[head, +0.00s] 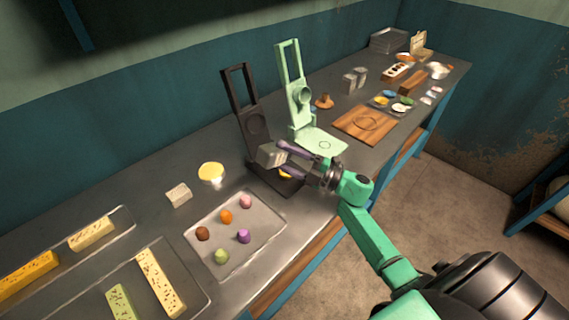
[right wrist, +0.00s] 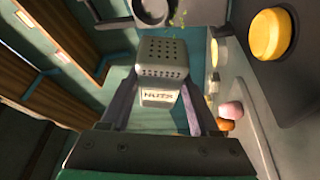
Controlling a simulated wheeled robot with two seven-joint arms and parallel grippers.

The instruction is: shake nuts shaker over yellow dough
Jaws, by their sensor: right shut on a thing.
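My right gripper (head: 283,157) is shut on a grey nuts shaker (head: 271,154) and holds it tilted above the base of the black press (head: 262,172). In the right wrist view the shaker (right wrist: 162,70) shows its "NUTS" label and its perforated end, which points away from the gripper. Small yellow-green specks show beyond that end. The yellow dough (head: 286,175) lies on the black press base, partly hidden under the gripper in the head view. It shows as a round yellow piece (right wrist: 271,35) in the right wrist view. My left gripper is not in view.
A bowl with yellow content (head: 211,171) and a pale block (head: 178,195) stand left of the press. A tray (head: 256,254) holds several coloured dough pieces. A green press (head: 318,141) and a wooden board (head: 366,137) stand to the right.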

